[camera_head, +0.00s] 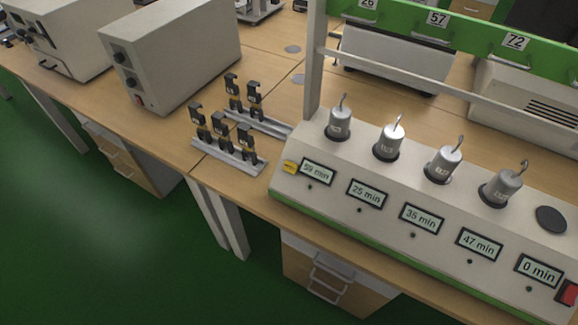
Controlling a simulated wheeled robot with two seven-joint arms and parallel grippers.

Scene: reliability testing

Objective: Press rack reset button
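A grey-white rack (285,190) with a sloped front panel stands on the wooden bench at the right. Several small displays run along its panel, reading 59, 25, 35, 47 and 0 min. A small yellow button or label (290,167) sits at the panel's left end, beside the 59 min display (317,172). A red switch or button (568,293) is at the far right, cut by the picture edge. I cannot tell which of these is the reset button. Neither of my grippers is in view.
Metal cylinders with hooks, such as this one (339,125), stand in the rack's sockets; the rightmost round socket (551,219) looks empty. Metal holders with black clips (228,155) lie left of the rack. A grey instrument box (170,55) stands further left. Green floor (110,250) is clear in front.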

